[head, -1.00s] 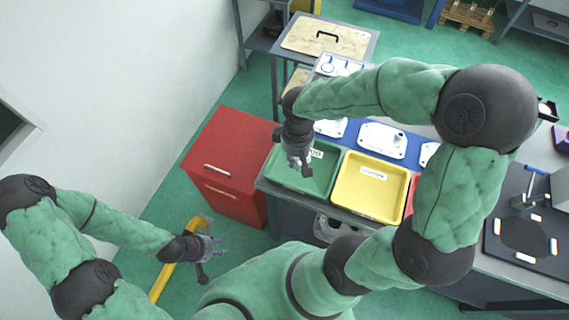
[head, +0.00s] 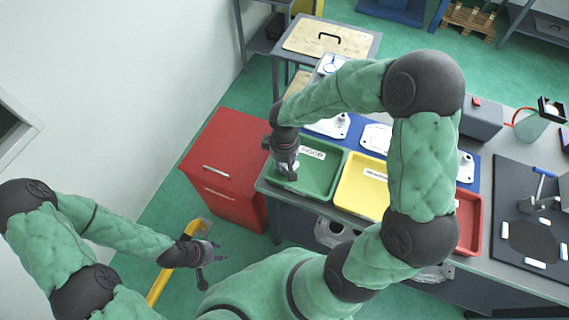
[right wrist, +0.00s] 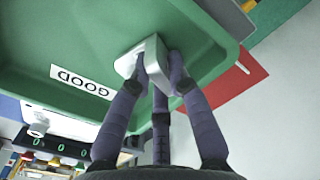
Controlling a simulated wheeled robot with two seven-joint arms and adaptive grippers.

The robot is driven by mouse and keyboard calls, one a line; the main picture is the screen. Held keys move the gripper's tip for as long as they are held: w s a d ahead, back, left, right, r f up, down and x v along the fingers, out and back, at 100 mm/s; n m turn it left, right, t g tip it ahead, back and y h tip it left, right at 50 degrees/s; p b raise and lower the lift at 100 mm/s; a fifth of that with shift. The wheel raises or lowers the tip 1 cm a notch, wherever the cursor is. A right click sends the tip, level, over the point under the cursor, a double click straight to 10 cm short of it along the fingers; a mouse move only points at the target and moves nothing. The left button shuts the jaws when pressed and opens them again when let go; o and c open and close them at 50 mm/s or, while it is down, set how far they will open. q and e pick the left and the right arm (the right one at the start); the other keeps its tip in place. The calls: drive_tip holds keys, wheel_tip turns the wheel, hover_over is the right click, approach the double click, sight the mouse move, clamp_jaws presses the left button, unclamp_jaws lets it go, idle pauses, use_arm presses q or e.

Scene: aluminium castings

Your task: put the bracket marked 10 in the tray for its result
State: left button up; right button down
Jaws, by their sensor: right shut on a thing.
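My right gripper (head: 287,170) is over the left end of the green tray (head: 322,182), with its fingers pointing down. In the right wrist view its fingers (right wrist: 158,75) are shut on a pale grey bracket (right wrist: 128,62). The bracket is in front of the tray floor; I cannot tell whether it touches it. No mark 10 shows on it. The tray's label (right wrist: 82,82) reads GOOD. A yellow tray (head: 360,195) with a label stands next to it, and a red tray (head: 470,222) is further right, partly behind my arm. My left gripper (head: 214,255) is open and empty, away from the bench.
White castings (head: 376,137) lie on a blue mat (head: 355,124) behind the trays. A red cabinet (head: 228,160) stands left of the bench. A dark board (head: 515,205) with a stand lies at right. A yellow bar (head: 160,281) is near my left gripper.

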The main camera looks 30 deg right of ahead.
drive_tip(key=shift+f, duration=0.1)
drive_tip(key=c, duration=1.2)
unclamp_jaws()
drive_tip(key=shift+r, duration=0.25)
wheel_tip(320, 180, up, 12)
drive_tip(key=p, duration=0.3)
drive_tip(key=shift+f, duration=0.1)
